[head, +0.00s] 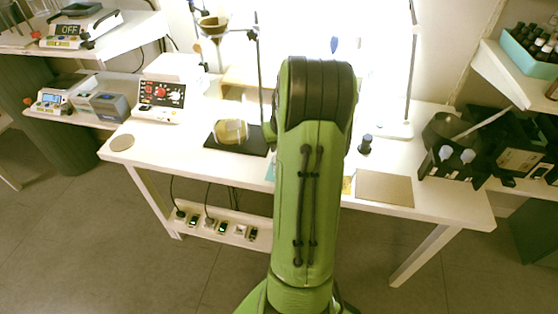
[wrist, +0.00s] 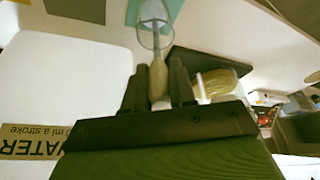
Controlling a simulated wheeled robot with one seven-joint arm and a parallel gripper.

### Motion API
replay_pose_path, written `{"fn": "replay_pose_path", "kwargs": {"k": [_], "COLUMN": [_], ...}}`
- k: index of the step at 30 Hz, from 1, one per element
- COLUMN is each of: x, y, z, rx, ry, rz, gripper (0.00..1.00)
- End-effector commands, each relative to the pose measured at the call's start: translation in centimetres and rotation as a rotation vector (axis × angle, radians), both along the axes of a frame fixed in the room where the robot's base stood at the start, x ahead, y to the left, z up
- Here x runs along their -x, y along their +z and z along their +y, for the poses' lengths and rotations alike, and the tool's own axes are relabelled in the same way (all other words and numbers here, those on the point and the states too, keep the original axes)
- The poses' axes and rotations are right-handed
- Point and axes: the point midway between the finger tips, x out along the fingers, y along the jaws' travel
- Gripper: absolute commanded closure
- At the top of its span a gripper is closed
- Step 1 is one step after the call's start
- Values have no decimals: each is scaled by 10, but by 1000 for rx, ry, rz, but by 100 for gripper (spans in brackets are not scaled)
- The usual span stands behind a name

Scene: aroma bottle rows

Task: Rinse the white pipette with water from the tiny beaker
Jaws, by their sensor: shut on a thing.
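In the wrist view, my gripper (wrist: 156,88) is shut on a slim pale piece (wrist: 158,72), which looks like the white pipette. Its far end points at a small clear glass vessel (wrist: 156,18), probably the tiny beaker. The two overlap in the picture; I cannot tell whether the tip is inside the glass. In the head view my green arm hides the gripper and what it holds. A label reading "WATER" and "ml a stroke" (wrist: 30,141) lies at the left of the wrist view.
A stand rod (head: 258,60) rises beside my arm. A black rack (head: 432,168) is at the right.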

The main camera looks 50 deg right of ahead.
Motion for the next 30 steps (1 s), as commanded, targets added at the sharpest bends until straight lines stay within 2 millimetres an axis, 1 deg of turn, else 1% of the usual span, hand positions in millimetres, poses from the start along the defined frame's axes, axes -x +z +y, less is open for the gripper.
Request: {"fn": "replay_pose_path", "kwargs": {"k": [7, 10, 24, 27, 30], "x": [0, 0, 0, 0, 0], "y": [0, 5, 72, 77, 74], "z": [0, 0, 0, 0, 0], "rx": [0, 1, 1, -1, -1], "ry": [0, 0, 0, 0, 0], "rz": [0, -1, -1, -1, -1], "gripper": [82, 82, 82, 82, 82]}}
